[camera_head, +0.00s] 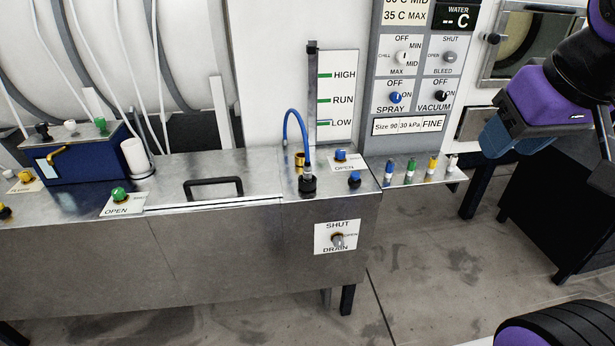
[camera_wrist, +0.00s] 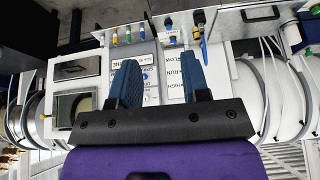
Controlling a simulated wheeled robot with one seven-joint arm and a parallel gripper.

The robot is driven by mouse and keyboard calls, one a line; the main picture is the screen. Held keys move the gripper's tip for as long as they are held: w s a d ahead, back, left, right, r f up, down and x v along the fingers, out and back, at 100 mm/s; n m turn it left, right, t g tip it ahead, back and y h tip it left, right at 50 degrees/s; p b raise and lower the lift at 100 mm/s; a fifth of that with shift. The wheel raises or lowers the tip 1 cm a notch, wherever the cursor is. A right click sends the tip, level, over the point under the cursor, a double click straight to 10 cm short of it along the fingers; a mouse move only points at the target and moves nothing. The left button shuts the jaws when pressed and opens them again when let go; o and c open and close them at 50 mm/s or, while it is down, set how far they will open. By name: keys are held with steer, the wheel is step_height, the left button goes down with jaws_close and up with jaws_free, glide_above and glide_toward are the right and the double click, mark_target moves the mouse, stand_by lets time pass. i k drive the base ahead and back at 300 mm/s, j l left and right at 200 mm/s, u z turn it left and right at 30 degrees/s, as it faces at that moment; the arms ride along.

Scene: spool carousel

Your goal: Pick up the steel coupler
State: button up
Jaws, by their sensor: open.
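The steel coupler (camera_head: 451,163) appears to be the plain pale metal piece at the right end of a small metal shelf (camera_head: 465,181) in the head view. It stands upright in a row with blue, green and yellow-topped pieces. My gripper (camera_head: 497,144) is at the upper right of the head view, apart from the shelf and to its right. In the wrist view my gripper (camera_wrist: 157,68) has its two blue fingers spread, with nothing held between them. The row of small pieces shows beyond the fingers there, but too small to tell the steel one surely.
A steel trough (camera_head: 180,255) with a black-handled lid (camera_head: 213,186) stands left of the shelf. A blue hose (camera_head: 288,118) rises from its top. A control panel (camera_head: 408,110) stands behind the shelf. Open floor (camera_head: 440,270) lies below the shelf. A dark cabinet (camera_head: 540,215) is at right.

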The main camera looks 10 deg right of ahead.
mark_target(306, 167)
steer(key=i+j+z, duration=0.7)
steer(key=i, duration=0.15)
steer(key=i+j+z, duration=0.35)
